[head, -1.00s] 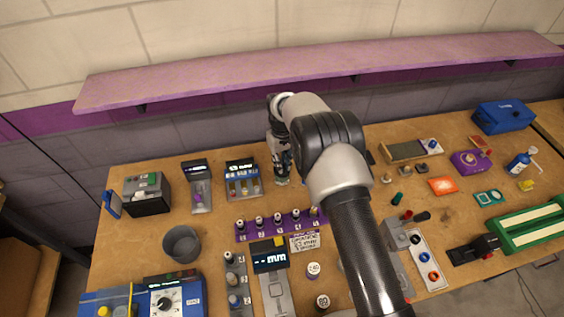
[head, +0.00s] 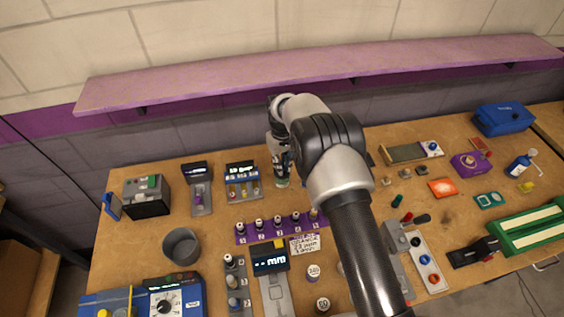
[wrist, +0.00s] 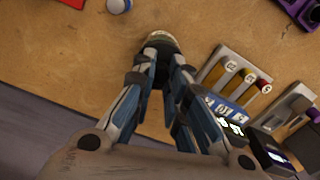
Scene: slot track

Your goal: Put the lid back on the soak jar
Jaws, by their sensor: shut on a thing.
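My gripper (wrist: 161,62) points down at the back middle of the bench, with its fingers closed around a dark round lid (wrist: 158,42). A pale rim shows at the lid's far side in the wrist view. In the head view, a small pale, glassy jar (head: 282,183) shows just below my gripper (head: 281,168). The fingers cover most of the lid and jar. I cannot tell whether the lid is seated on the jar or just above it.
A rack with coloured tubes (head: 243,182) stands close left of my gripper, with a grey device (head: 200,196) beyond it. A purple strip of small bottles (head: 281,228) lies in front. The pink shelf (head: 230,75) overhangs behind.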

